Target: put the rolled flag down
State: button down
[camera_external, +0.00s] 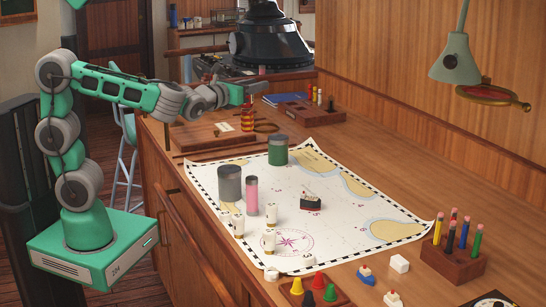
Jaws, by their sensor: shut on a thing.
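The rolled flag (247,119) looks like a small upright roll with red and yellow bands, at the far left part of the wooden counter. My gripper (247,103) is above it, reaching in from the left, and is shut on its top end. The fingers are small and dark here. I cannot tell whether the flag's lower end touches the counter or hangs just above it.
A wooden board (200,137) with a white card (223,127) lies left of the flag, and a dark ring (267,127) lies right. A chart (335,215) bears a green canister (278,151), grey canister (230,184) and other pieces. Bare counter (390,165) shows along the wall.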

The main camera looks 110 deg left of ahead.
aim_at(248, 106)
jog(key=shift+m+t, duration=0.4)
jog(key=shift+t, duration=0.1)
jog(key=f, duration=0.2)
jog(key=s+d+f, duration=0.1)
jog(key=s+f, duration=0.1)
jog(key=f, duration=0.1)
jog(key=shift+s+d+f, duration=0.1)
jog(key=shift+d+f, duration=0.05)
jog(key=shift+f, duration=0.15)
jog(key=shift+w+f, duration=0.25)
jog(key=shift+w, duration=0.05)
jog(key=w+a+f, duration=0.9)
jog(key=f, duration=0.3)
jog(key=shift+w+a+f+h+p, duration=0.25)
jog(key=shift+w+f+h+p, duration=0.05)
jog(key=shift+w+f+p, duration=0.1)
